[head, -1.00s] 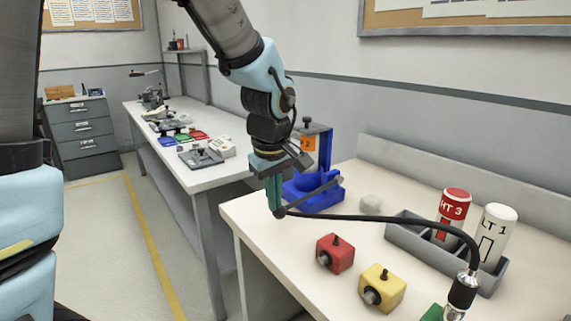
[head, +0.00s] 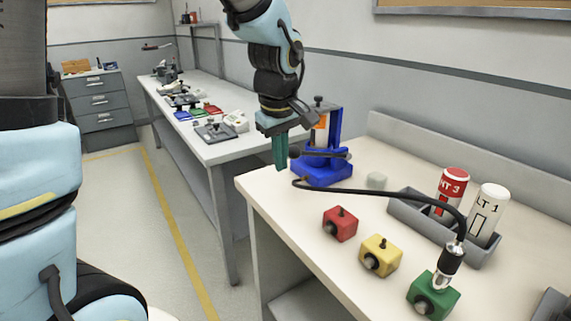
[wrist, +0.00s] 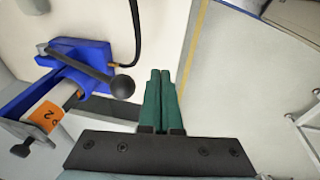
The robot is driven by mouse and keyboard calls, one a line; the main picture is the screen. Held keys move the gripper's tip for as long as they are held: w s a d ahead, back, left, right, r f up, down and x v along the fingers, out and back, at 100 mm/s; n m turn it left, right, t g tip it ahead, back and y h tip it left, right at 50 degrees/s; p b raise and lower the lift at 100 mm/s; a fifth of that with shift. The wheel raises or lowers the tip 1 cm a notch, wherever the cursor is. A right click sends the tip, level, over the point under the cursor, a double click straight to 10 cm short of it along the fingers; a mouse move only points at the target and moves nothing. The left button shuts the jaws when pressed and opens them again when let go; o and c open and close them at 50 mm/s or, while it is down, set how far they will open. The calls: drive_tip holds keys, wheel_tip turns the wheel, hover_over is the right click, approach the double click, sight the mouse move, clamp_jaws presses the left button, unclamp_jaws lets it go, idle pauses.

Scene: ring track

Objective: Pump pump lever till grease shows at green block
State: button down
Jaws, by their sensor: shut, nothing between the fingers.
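The blue pump (head: 322,174) stands at the table's far left corner with an orange-labelled cartridge in it. Its dark pump lever (head: 325,154) lies about level and ends in a ball knob (head: 294,152). My gripper (head: 281,168) points down just left of the knob, its green fingers shut and empty. In the wrist view the fingertips (wrist: 160,73) are right of the knob (wrist: 122,87), with a small gap. The green block (head: 434,298) is at the front right, with the hose coupler (head: 448,266) on its top. Its visible faces look plain green; no grease shows.
A black hose (head: 385,192) runs over the table to the coupler. A red block (head: 340,224) and a yellow block (head: 381,256) stand left of the green one. A grey tray (head: 420,218) holds red and white cartridges. Open floor lies left of the table.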

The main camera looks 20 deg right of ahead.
drive_tip(key=a+v, duration=0.1)
drive_tip(key=v, duration=0.7)
drive_tip(key=shift+a+r+b, duration=0.2)
drive_tip(key=shift+a+b, duration=0.15)
drive_tip(key=shift+b, duration=0.05)
drive_tip(key=shift+s, duration=0.1)
